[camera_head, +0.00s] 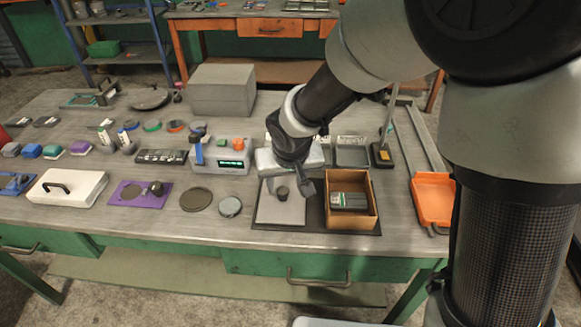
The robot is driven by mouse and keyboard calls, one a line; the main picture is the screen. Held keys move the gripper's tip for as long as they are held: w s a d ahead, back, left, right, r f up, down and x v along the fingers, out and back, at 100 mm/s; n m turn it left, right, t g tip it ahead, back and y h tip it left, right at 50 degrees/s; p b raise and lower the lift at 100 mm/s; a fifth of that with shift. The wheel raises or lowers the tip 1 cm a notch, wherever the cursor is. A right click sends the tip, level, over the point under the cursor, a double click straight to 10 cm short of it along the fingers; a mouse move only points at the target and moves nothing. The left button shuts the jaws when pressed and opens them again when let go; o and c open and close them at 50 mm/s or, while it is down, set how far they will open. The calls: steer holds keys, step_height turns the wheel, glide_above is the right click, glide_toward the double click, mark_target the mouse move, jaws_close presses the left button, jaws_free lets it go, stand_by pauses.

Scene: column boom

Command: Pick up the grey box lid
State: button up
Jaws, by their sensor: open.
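The grey box lid (276,212) lies flat on a dark mat (314,222) near the front of the workbench. A small dark round knob (282,194) stands up from it. My gripper (290,186) is open and points down over the lid, with its fingers close around or just above the knob. I cannot tell whether they touch it. The gripper and wrist hide the lid's far edge. An open brown box (366,185) stands just right of the lid, with dark grey items (348,201) inside.
A pale instrument with a green display (221,156) stands left of my wrist. A grey disc (196,199) and a round tin (230,207) lie left of the mat. A large grey box (222,90) stands behind. An orange tray (434,201) lies at the right.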

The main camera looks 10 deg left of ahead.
mark_target(283, 191)
steer(key=x, duration=0.7)
steer(key=shift+w+a+b, duration=0.15)
steer(key=shift+w+b, duration=0.1)
steer(key=shift+b, duration=0.15)
steer(key=shift+c, duration=0.4)
steer(key=c, duration=1.1)
